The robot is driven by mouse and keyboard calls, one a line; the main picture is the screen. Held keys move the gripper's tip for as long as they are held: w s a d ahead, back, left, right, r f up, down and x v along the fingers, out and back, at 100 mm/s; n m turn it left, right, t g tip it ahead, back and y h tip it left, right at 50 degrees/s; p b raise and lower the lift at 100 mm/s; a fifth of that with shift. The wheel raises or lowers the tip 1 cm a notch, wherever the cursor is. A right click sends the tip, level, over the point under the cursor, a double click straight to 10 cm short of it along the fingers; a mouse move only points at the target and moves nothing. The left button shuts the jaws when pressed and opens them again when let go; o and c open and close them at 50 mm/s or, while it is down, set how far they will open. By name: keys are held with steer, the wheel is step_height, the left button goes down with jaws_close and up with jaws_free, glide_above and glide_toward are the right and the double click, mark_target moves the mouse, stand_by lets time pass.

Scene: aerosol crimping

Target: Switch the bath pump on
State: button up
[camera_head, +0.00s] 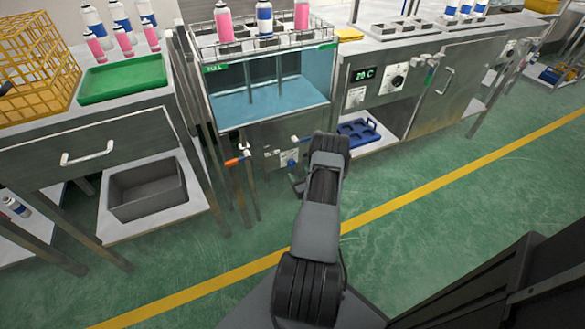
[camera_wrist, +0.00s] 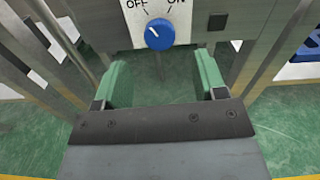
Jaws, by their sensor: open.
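The bath (camera_head: 268,105) is a clear-fronted water tank in a steel frame, with a green FULL label, in the head view. Below it is a panel with a small blue knob (camera_head: 291,160), beside my arm. In the wrist view the round blue knob (camera_wrist: 158,35) sits on a white plate marked OFF on the left and ON on the right. A pale mark on the knob seems to lean toward OFF. My gripper (camera_wrist: 163,72) is open and empty, its two green fingers apart. The knob lies beyond the fingertips, between them and untouched. My arm mostly hides the gripper in the head view.
An orange-handled valve (camera_head: 233,162) sticks out left of the panel. Steel legs stand on both sides. A 20 C display unit (camera_head: 378,82) and a blue tray (camera_head: 358,132) are to the right. A grey bin (camera_head: 147,189) is at left. Green floor in front is clear.

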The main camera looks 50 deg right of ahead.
mark_target(292, 164)
steer(key=shift+b+x, duration=0.6)
steer(key=shift+x, duration=2.45)
steer(key=c, duration=0.9)
steer(key=shift+m, duration=0.3)
steer(key=m+b, duration=0.1)
steer(key=m, duration=0.4)
steer(key=shift+m+b, duration=0.3)
steer(key=shift+b, duration=0.05)
steer(key=m, duration=0.5)
steer(key=shift+b, duration=0.35)
steer(key=shift+m, duration=0.5)
